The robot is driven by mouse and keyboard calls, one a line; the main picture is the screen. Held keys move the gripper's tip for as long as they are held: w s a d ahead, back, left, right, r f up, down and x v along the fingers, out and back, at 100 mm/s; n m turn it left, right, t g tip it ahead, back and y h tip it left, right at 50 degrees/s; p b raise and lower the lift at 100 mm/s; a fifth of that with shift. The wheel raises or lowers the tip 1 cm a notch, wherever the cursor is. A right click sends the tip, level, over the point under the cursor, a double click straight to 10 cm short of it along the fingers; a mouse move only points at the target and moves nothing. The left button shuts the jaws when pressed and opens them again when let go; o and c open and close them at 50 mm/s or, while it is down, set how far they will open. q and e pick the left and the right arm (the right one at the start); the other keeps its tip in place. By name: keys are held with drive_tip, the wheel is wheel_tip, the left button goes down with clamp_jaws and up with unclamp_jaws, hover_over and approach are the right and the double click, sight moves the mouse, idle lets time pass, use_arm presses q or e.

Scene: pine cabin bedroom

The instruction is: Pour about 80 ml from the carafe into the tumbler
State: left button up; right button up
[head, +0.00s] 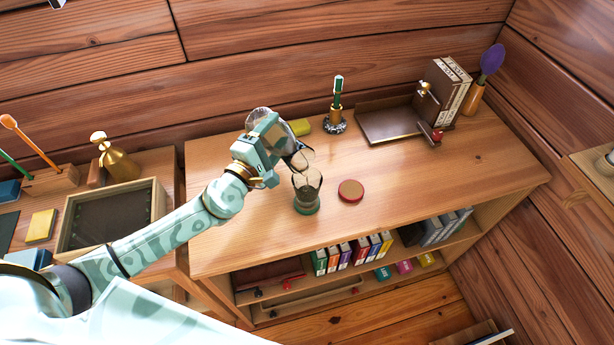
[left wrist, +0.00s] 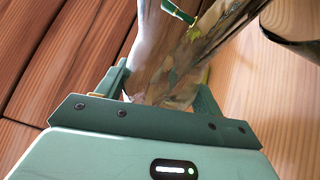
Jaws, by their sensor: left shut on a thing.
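My left gripper (head: 272,141) is shut on the clear glass carafe (head: 301,159), above the desk top. The carafe is tilted, its rounded body behind the gripper and its mouth end low on the right, over the tumbler. The glass also shows between the fingers in the left wrist view (left wrist: 186,68). The glass tumbler (head: 307,190) stands upright on the wood, with a green base. I cannot tell whether liquid is running or how much the tumbler holds. The gripper hides the carafe's middle. My right gripper is not in view.
A red-brown disc (head: 350,190) lies just right of the tumbler. A pen holder (head: 336,121), a yellow block (head: 300,127) and a brown tray (head: 388,122) stand behind. Books (head: 457,88) are at the back right. The desk's right front is clear.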

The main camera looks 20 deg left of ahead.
use_arm(q)
drive_tip(key=shift+r, duration=0.3)
idle(0.9)
drive_tip(key=shift+f, duration=0.2)
drive_tip(key=n+p, duration=0.1)
drive_tip(key=n+g+p, duration=0.1)
drive_tip(key=shift+w+a+f+n+p, duration=0.3)
drive_tip(key=shift+w+f+n+p, duration=0.05)
drive_tip(key=shift+n+p, duration=0.05)
drive_tip(key=shift+s+f, duration=0.1)
drive_tip(key=shift+f, duration=0.25)
drive_tip(key=shift+s+d+f+n+g+p, duration=0.1)
drive_tip(key=shift+d+f+n+g+p, duration=0.1)
drive_tip(key=shift+n+g+p, duration=0.35)
drive_tip(key=shift+f+n, duration=0.25)
drive_tip(key=shift+f, duration=0.1)
